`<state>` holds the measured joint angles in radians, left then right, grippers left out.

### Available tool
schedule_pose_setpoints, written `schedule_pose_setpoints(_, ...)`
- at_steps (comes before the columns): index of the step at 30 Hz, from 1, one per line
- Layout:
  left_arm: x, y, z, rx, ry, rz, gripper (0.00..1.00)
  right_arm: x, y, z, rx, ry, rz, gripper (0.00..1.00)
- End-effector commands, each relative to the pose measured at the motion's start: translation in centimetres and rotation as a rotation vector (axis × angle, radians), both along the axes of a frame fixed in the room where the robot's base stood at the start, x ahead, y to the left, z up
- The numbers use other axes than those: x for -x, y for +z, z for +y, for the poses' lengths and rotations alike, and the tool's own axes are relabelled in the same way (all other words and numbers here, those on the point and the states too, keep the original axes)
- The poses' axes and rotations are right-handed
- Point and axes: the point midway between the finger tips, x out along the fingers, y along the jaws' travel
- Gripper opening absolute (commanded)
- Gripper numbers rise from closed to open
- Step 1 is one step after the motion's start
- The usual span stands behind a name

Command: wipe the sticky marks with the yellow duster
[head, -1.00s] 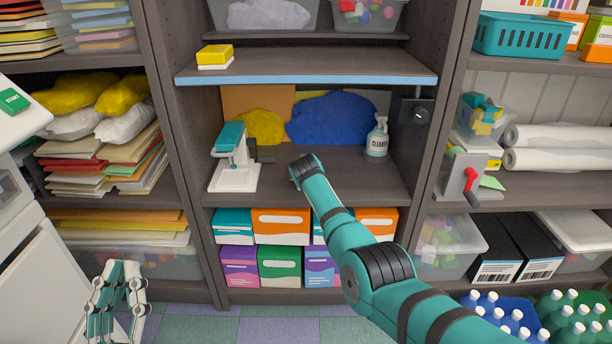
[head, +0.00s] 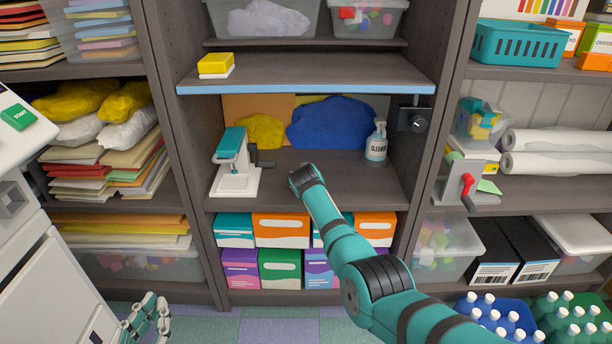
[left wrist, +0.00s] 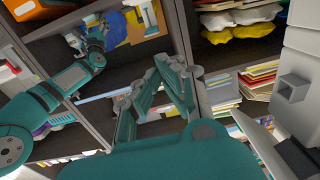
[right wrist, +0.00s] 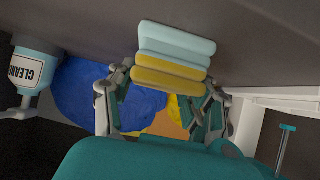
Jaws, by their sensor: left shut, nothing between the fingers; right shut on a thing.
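My right gripper (right wrist: 168,84) is shut on a ribbed yellow and pale blue pad, seemingly the yellow duster (right wrist: 176,62), in the right wrist view. The pad is close to the grey shelf surface (right wrist: 270,40); I cannot tell whether it touches. In the head view my right arm reaches into the middle shelf bay and hides its gripper and the pad. No sticky marks can be made out. My left gripper (head: 155,308) is shut and empty, low at the left of the head view; it also shows in the left wrist view (left wrist: 160,85).
A cleaner bottle (head: 376,143) stands right of my right arm, a white and teal stapler-like device (head: 235,165) left of it. Blue (head: 330,123) and yellow (head: 260,132) bundles lie behind. A yellow and white block (head: 215,65) sits on the blue-edged shelf (head: 310,88) above.

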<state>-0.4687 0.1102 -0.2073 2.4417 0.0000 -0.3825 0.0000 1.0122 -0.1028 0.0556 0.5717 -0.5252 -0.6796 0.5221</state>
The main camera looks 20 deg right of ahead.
Motion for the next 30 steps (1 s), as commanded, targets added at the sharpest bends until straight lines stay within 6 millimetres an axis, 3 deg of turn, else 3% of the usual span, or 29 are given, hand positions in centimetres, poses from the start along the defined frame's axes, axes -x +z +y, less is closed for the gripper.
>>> schedule_pose_setpoints(14,2.5,-7.2,1.8,-0.105,0.027,0.425,0.0,1.1,-0.3,0.3,-0.001,0.0,0.01,0.24)
schedule_pose_setpoints(30,8.7,-12.9,4.3,-0.202,0.057,0.856,0.0,2.1,-0.3,0.6,-0.001,0.0,0.01,0.24)
